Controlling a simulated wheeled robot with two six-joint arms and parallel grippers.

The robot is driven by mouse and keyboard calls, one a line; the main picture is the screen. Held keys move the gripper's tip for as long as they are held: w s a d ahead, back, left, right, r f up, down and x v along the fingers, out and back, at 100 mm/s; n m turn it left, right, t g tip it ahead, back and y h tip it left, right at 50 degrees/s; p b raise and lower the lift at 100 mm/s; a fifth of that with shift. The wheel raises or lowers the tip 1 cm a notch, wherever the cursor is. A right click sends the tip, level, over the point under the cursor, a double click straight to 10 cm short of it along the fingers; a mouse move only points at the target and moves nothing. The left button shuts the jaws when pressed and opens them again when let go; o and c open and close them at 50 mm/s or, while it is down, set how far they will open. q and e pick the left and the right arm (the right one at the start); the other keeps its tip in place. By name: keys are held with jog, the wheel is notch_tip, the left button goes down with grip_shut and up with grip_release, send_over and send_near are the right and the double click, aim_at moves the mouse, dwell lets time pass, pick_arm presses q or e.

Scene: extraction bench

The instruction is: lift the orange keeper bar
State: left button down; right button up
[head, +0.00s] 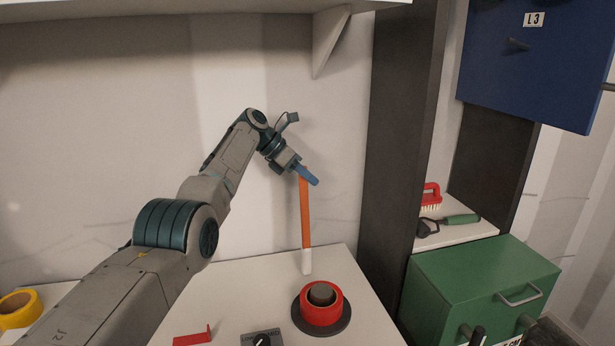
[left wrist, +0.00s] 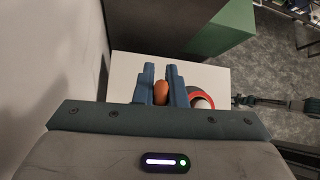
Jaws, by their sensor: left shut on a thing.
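The orange keeper bar (head: 305,215) hangs nearly upright over the white bench top, with a white lower end (head: 306,262). My left gripper (head: 309,177) is shut on the bar at its upper end. In the left wrist view the bar's rounded orange end (left wrist: 161,92) sits between the two blue fingers of my left gripper (left wrist: 161,88). Whether the white end touches the bench I cannot tell.
A red ring with a grey centre on a dark base (head: 321,303) stands just in front of the bar. A dial (head: 262,340) and a red bracket (head: 193,337) are at the front. Yellow tape (head: 18,308) lies left. A dark post (head: 402,150) and green box (head: 480,285) stand right.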

pick_arm(q)
jog(key=c, duration=1.8)
grip_release()
jog(key=shift+o, duration=0.2)
jog(key=shift+w+f, duration=0.15)
pick_arm(e)
jog(key=shift+w, duration=0.2)
jog(key=shift+w, duration=0.15)
